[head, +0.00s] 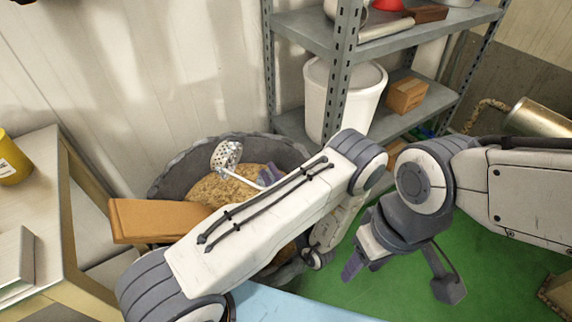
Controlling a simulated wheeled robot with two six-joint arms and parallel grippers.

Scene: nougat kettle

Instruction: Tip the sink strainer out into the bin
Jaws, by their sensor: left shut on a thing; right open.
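The sink strainer (226,155) is a small perforated silvery basket, seen over the bin's far half and tilted on its side. A thin pale handle runs from it toward my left gripper (268,177), which is shut on it. My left forearm hides much of this gripper and the exact grip. The bin (170,172) is a wide dark grey round tub with a rough rim, holding a brown, crumbly-looking mass. My arm covers part of its opening. I cannot tell whether anything is in the strainer. My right gripper (400,280) is open and empty over the green floor, right of the bin.
An orange-brown board (155,218) juts out over the bin's left side. A table (40,200) with a yellow container (12,160) stands at the left. A metal shelf (300,28) with a white bucket (345,95) stands behind.

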